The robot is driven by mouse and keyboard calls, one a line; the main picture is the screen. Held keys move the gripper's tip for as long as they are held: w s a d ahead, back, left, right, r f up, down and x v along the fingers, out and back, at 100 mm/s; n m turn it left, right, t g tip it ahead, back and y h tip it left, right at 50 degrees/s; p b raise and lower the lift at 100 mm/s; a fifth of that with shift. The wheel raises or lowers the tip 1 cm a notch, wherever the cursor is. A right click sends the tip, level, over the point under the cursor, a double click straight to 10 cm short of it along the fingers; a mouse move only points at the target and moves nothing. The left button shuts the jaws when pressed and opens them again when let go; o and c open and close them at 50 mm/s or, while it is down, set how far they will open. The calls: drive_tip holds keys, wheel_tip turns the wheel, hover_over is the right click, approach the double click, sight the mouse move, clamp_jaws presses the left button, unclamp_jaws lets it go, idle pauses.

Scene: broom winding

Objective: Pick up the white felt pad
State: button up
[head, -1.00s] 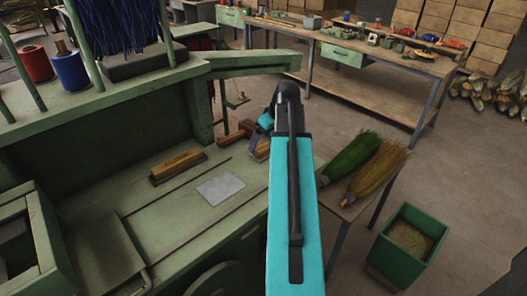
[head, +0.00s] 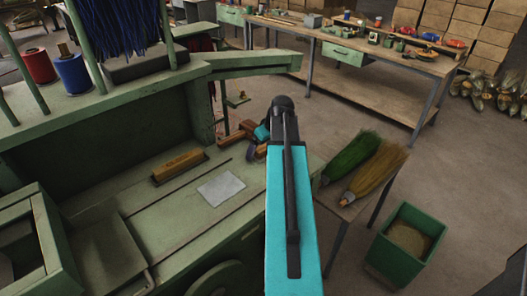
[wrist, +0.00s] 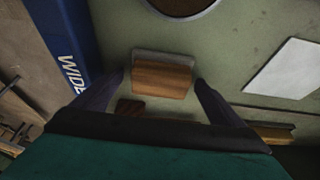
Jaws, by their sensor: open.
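The white felt pad (head: 221,188) is a flat, pale square lying on the green bench top, left of my arm in the head view. In the wrist view the felt pad (wrist: 285,68) is at the right, outside my fingers. My gripper (wrist: 160,88) is open, its two dark fingers spread. A wooden block (wrist: 160,78) shows between the fingers in the wrist view; I cannot tell how far below them it is. In the head view my gripper is small and partly hidden behind my arm, beyond the pad and to its right.
A wooden-backed brush (head: 179,166) lies on the bench left of the pad. In the wrist view a blue box (wrist: 65,40) with lettering stands at the left and a round-rimmed thing (wrist: 183,8) is at the top. Green and tan bristle bundles (head: 375,172) lie on a side table.

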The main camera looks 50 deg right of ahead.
sight(263, 147)
idle(0.5)
drive_tip(key=c, duration=1.2)
drive_tip(key=shift+o, duration=0.2)
drive_tip(key=shift+r, duration=0.2)
drive_tip(key=shift+r+b, duration=0.6)
drive_tip(key=shift+r, duration=0.7)
drive_tip(key=shift+s+r, duration=0.1)
drive_tip(key=shift+r, duration=0.2)
drive_tip(key=s+a+b, duration=0.1)
drive_tip(key=s, duration=0.3)
drive_tip(key=s+a+b, duration=0.1)
drive_tip(key=s, duration=0.3)
drive_tip(key=s+a+r+b, duration=0.1)
drive_tip(key=s, duration=0.3)
drive_tip(key=shift+s+a, duration=0.25)
drive_tip(key=shift+s, duration=0.05)
drive_tip(key=s+b, duration=0.1)
drive_tip(key=b, duration=0.3)
drive_tip(key=shift+s+a, duration=0.1)
drive_tip(key=shift+s, duration=0.2)
drive_tip(key=shift+s+a+r+b, duration=0.15)
drive_tip(key=shift+s+b, duration=0.3)
drive_tip(key=shift+b, duration=0.7)
